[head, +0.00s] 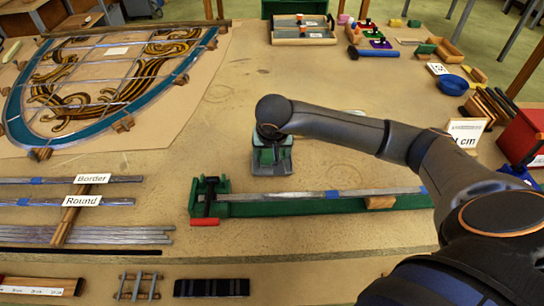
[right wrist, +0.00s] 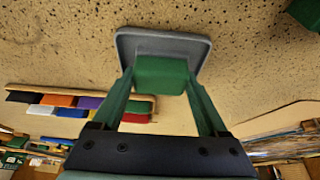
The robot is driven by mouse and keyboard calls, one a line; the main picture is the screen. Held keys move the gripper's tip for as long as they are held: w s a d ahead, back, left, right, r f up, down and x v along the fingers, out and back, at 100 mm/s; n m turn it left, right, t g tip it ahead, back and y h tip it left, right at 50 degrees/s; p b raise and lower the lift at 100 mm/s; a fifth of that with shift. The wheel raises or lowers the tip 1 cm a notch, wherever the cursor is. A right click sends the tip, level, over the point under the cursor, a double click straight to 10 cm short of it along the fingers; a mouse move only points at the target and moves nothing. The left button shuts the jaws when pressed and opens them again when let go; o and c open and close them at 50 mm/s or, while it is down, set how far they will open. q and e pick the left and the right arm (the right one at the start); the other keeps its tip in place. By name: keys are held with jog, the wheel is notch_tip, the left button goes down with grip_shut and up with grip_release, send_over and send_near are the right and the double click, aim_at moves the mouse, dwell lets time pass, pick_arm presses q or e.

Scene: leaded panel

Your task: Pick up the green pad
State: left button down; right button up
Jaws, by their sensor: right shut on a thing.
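The green pad (right wrist: 161,75) shows in the right wrist view as a green block on a grey, round-cornered plate (right wrist: 190,45). My right gripper (right wrist: 163,92) has its two fingers on either side of the green block and is shut on it. In the head view the right gripper (head: 271,153) is over the middle of the table, with the grey plate (head: 271,169) under it. I cannot tell whether the plate touches the table. The gripper and arm hide part of the pad. My left gripper is not in view.
A green bar fixture (head: 300,207) with a metal strip lies just in front of the gripper. The leaded panel (head: 110,75) lies at the left. Metal strips (head: 115,236) lie at the front left. A blue bowl (head: 453,84) and a red box (head: 522,135) are at the right.

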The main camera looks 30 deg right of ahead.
aim_at(272, 153)
jog(key=shift+c, duration=0.5)
jog(key=shift+r, duration=0.1)
jog(key=shift+r, duration=0.5)
notch_tip(272, 153, up, 2)
jog(key=shift+s+r+b, duration=0.15)
jog(key=shift+r+b, duration=0.1)
jog(key=shift+b, duration=0.35)
jog(key=s+a+r, duration=0.3)
jog(key=s+r, duration=0.6)
jog(key=s, duration=0.4)
jog(key=shift+s+a+r+b, duration=0.15)
jog(key=shift+a+r+b, duration=0.05)
jog(key=shift+a+b, duration=0.1)
